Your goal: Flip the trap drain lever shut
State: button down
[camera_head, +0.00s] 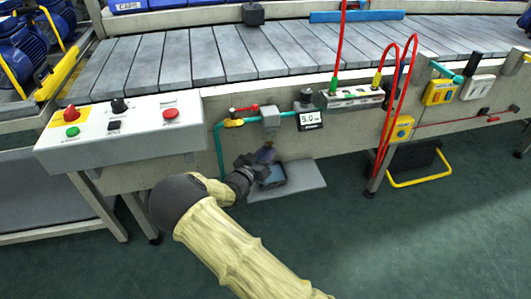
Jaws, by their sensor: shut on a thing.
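A teal pipe (219,145) runs along the conveyor's front side. On it sit a yellow valve (234,123) with a red lever (246,107) lying about level, and a grey box-like fitting (270,117), which may be the trap. I cannot clearly make out a separate drain lever; it may be hidden by my gripper. My gripper (262,159) is below the grey fitting, reaching in from the front. It is shut on a small dark thing, too small and too covered to name. A dark tray-like box (273,177) is just below my gripper.
A grey shelf (305,182) sits low under the pipe. A gauge reading 5.0 (311,120) is right of the fitting. A control panel (120,135) with buttons is at left. Red hoses (386,135) hang at right. The green floor in front is clear.

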jog(key=c, duration=1.3)
grip_release()
jog(key=shift+c, duration=0.2)
jog(key=shift+s, duration=0.1)
jog(key=p+v, duration=0.4)
jog(key=v, duration=1.3)
jog(key=shift+p, duration=0.3)
